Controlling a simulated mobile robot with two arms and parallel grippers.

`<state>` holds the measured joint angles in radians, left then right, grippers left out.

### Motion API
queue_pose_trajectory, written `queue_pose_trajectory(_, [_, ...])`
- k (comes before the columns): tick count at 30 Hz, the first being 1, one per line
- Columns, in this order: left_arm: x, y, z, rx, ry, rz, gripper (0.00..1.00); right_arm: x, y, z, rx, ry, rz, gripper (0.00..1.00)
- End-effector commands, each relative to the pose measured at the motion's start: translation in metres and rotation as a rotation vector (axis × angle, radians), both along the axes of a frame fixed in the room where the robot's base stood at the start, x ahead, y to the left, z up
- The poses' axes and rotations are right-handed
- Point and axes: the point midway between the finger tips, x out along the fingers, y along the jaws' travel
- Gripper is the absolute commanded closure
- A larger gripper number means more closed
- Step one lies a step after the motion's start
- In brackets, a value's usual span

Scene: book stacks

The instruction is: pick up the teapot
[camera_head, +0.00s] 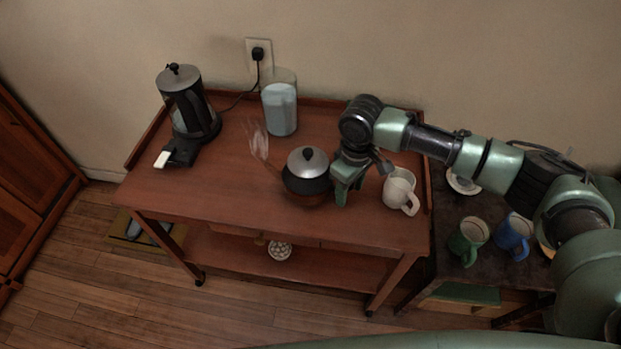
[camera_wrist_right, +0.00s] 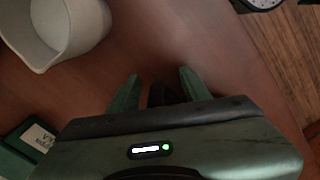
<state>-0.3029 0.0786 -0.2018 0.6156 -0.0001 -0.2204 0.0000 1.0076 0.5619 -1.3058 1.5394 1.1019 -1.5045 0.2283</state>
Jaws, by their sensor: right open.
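The teapot (camera_head: 304,176) is dark with a silver lid and a black knob. It stands upright near the front middle of the reddish wooden cart (camera_head: 220,198), its spout to the left with steam above it. My right gripper (camera_head: 342,192) is just right of the teapot, low over the cart top and pointing down. In the right wrist view its two green fingers (camera_wrist_right: 158,88) are apart. A dark shape shows between their bases; I cannot tell whether it is part of the teapot. Contact with the teapot is unclear. My left gripper is not in view.
A white mug (camera_head: 399,190) stands close right of my gripper. A coffee maker (camera_head: 186,105) and a glass jar (camera_head: 280,108) stand farther back. A dark side table at right holds a green mug (camera_head: 468,240) and a blue mug (camera_head: 514,236). The cart's left front is clear.

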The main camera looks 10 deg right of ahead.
Motion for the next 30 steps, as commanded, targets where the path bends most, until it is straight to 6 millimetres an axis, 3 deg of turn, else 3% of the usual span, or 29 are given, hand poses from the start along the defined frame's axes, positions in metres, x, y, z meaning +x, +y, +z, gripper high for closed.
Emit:
queue_pose_trajectory(6, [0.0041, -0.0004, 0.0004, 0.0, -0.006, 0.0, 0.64, 0.0, 0.0004, -0.0007, 0.001, -0.001, 0.001, 0.53])
queue_pose_trajectory(11, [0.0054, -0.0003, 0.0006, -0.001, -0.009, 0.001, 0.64, 0.0, 0.0004, -0.0005, 0.001, -0.001, 0.001, 0.97])
queue_pose_trajectory(12, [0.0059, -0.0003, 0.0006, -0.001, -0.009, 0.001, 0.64, 0.0, 0.0004, -0.0004, 0.001, -0.001, 0.001, 1.0])
queue_pose_trajectory(30, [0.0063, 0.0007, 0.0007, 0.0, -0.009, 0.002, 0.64, 0.0002, 0.0003, 0.0001, 0.001, -0.001, 0.001, 1.0])
